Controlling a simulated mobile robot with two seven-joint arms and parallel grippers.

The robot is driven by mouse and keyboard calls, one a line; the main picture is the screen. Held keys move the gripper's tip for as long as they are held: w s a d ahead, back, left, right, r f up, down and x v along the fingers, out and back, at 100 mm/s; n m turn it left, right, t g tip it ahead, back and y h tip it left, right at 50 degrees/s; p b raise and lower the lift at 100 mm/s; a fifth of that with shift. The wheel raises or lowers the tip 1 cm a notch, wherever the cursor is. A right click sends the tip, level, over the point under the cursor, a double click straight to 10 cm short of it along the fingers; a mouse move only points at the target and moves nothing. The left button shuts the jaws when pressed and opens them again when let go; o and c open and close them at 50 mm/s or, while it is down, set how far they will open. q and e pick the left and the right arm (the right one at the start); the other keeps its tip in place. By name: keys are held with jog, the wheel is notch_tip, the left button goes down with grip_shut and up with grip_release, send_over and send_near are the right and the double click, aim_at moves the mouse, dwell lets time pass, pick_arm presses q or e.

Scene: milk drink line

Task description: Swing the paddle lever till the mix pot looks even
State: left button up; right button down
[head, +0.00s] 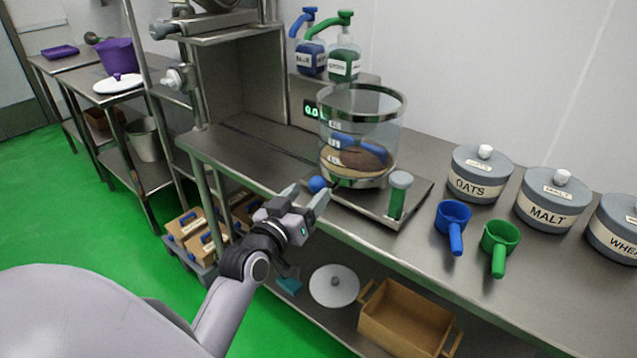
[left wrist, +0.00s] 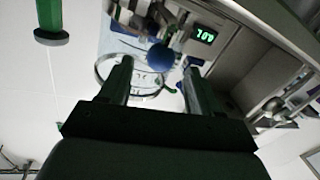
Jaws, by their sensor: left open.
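The clear mix pot (head: 361,118) stands on a metal plate on the bench, with a blue paddle (head: 345,143) inside it. Its contents (head: 365,160) look uneven: a dark brown patch lies beside paler tan. The lever's blue ball knob (head: 318,184) is at the pot's lower front left. My left gripper (head: 309,194) is open, its fingertips close to the knob. In the left wrist view the knob (left wrist: 160,57) appears between and beyond the two open fingers (left wrist: 156,78). I cannot tell whether a finger touches it. My right gripper is out of view.
Blue (head: 453,222) and green (head: 499,240) scoops and lidded grey tubs (head: 552,205) are farther right. Pump bottles (head: 343,62) stand on a shelf behind. A wooden crate (head: 405,318) is below.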

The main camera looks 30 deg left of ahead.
aim_at(313, 189)
pick_arm(q)
jog(key=shift+w+a, duration=0.15)
jog(key=shift+w, duration=1.15)
jog(key=shift+w+a, duration=0.15)
jog(key=shift+w, duration=1.1)
grip_shut()
